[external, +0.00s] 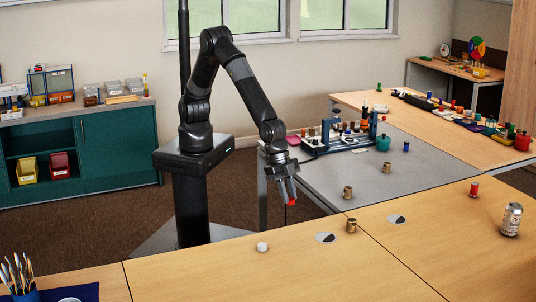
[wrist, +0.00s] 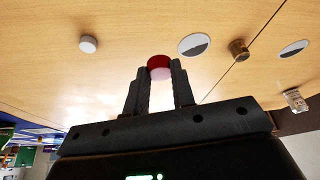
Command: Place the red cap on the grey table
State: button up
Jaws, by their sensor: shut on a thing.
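My gripper (external: 287,190) is shut on the red cap (external: 291,202) and holds it in the air by the near left corner of the grey table (external: 320,177). In the wrist view, the red cap (wrist: 159,66) sits between the two fingertips of my gripper (wrist: 160,78), with wooden table surface behind it. The grey table has bare room at its left and middle. A brass fitting (external: 347,192) stands on its near edge.
A blue rack (external: 345,140) with small parts and a teal pot (external: 383,143) stand toward the back of the grey table. On the near wooden table (external: 200,275) are a white cap (external: 262,247), a brass piece (external: 351,225) and round black-and-white discs (external: 325,238). A can (external: 511,219) stands at right.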

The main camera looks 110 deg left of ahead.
send_over(323, 227)
jog(key=s, duration=0.1)
jog(key=f, duration=0.7)
jog(key=shift+s+a, duration=0.1)
jog(key=shift+a, duration=0.2)
jog(key=shift+f, duration=1.8)
jog(key=shift+f, duration=0.2)
jog(key=o, duration=1)
jog(key=shift+c, duration=0.2)
